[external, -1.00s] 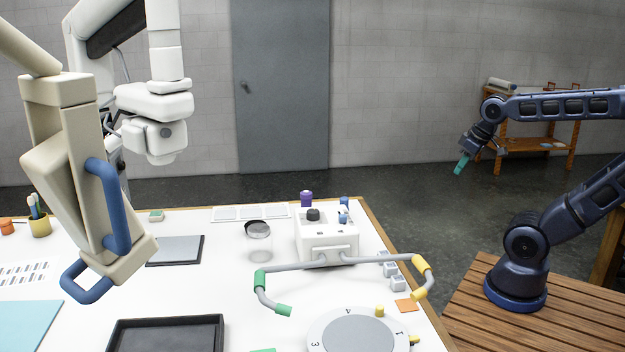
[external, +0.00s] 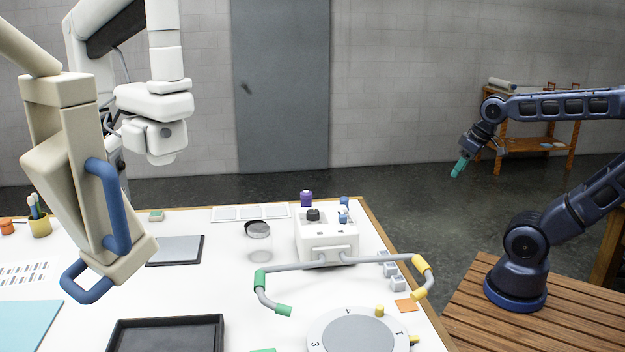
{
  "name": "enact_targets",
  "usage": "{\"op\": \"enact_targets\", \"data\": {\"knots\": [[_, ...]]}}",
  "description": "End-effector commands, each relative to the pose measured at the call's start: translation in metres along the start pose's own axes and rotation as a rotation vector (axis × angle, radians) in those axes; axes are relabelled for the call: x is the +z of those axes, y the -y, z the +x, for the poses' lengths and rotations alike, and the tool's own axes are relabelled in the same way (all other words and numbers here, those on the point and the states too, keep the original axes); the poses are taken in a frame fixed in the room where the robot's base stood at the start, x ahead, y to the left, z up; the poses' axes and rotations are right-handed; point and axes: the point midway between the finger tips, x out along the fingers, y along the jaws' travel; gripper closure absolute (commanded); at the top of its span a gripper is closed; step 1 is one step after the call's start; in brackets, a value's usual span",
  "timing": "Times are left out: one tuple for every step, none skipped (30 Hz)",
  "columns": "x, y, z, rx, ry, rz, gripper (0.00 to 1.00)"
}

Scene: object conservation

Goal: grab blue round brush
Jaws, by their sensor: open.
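The dark blue arm at the right is mine. My gripper (external: 459,168), with teal fingers, hangs open and appears empty. It is in the air past the right edge of the white table, apart from everything on it. Several brushes (external: 35,206) stand upright in a yellow cup (external: 40,227) at the far left of the table. One has a bluish tip, but they are too small to tell which is round. A small blue item (external: 344,204) also shows at the white box (external: 327,238); I cannot tell what it is.
A bent grey bar with green and yellow grips (external: 340,260) crosses the table's front right. A glass jar (external: 258,243), a numbered dial (external: 350,330) and a black tray (external: 165,322) stand nearby. A large beige body with blue handles (external: 118,205) overhangs the left.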

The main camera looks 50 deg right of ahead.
Motion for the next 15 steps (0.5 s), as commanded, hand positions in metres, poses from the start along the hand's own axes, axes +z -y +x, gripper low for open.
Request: {"op": "enact_targets", "data": {"knots": [[0.000,0.000,0.000,0.000,0.000,0.000,0.44],[0.000,0.000,0.000,0.000,0.000,0.000,0.44],[-0.002,0.000,0.000,0.001,0.001,0.001,0.44],[-0.003,0.000,0.001,0.002,0.001,0.003,0.44],[-0.005,0.000,0.002,0.004,0.002,0.006,0.44],[-0.010,0.000,0.003,0.006,0.004,0.009,0.44],[-0.015,0.000,0.004,0.009,0.005,0.013,0.44],[-0.020,0.000,0.006,0.012,0.006,0.019,0.44],[-0.028,-0.001,0.009,0.018,0.010,0.026,0.44],[-0.034,-0.001,0.011,0.023,0.012,0.033,0.44],[-0.042,-0.001,0.014,0.028,0.013,0.040,0.44],[-0.051,-0.001,0.018,0.034,0.015,0.051,0.44],[-0.058,-0.001,0.021,0.039,0.017,0.058,0.44],[-0.066,-0.001,0.025,0.044,0.017,0.066,0.44],[-0.076,0.000,0.030,0.050,0.018,0.075,0.44]]}}
